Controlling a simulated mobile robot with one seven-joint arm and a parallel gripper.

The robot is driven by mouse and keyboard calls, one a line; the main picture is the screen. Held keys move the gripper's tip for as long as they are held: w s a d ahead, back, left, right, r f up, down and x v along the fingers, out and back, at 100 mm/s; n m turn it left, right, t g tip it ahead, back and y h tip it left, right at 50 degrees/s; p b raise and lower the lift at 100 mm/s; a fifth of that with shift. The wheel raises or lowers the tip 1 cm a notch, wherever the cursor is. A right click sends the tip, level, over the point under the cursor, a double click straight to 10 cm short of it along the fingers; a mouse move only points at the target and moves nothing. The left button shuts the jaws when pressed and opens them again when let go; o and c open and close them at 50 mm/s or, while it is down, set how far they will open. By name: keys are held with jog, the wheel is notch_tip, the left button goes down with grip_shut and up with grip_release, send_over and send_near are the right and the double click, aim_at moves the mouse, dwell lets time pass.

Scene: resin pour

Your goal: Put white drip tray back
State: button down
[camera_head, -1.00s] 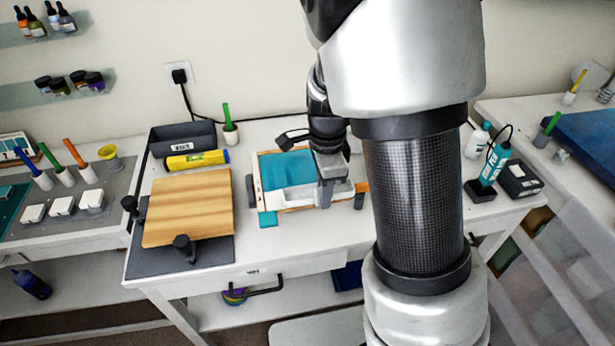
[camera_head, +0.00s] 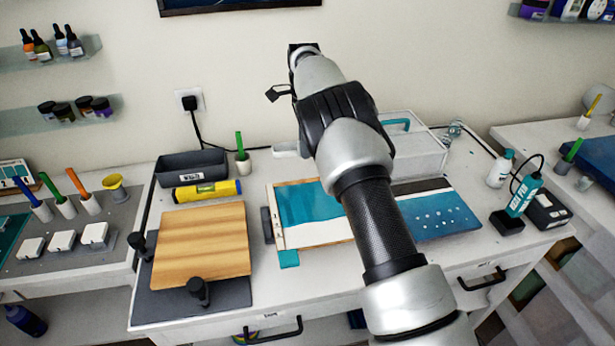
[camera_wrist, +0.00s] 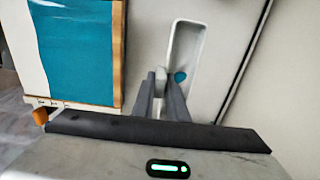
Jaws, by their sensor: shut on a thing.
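The white drip tray (camera_wrist: 190,42) is a long, narrow, shallow tray with a teal spot inside, seen in the wrist view. My gripper (camera_wrist: 163,80) is shut on the tray's near side wall. In the head view one end of the tray (camera_head: 286,149) shows to the left of my wrist, near the wall at the back of the table. My arm hides the fingers and the rest of the tray there. I cannot tell whether the tray touches the tabletop.
A wood-framed teal panel (camera_head: 308,203) lies in front of my wrist. A clear box with a teal handle (camera_head: 415,150) stands right of my arm. A dark bin (camera_head: 191,167), a yellow roll (camera_head: 207,190) and a green-handled tool (camera_head: 241,152) stand to the left.

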notch_tip(320, 180, down, 10)
jog(key=shift+w+a+r, duration=0.1)
dwell(0.4)
jog(key=shift+f, duration=0.25)
jog(key=c, duration=1.8)
grip_release()
jog(key=shift+o, duration=0.2)
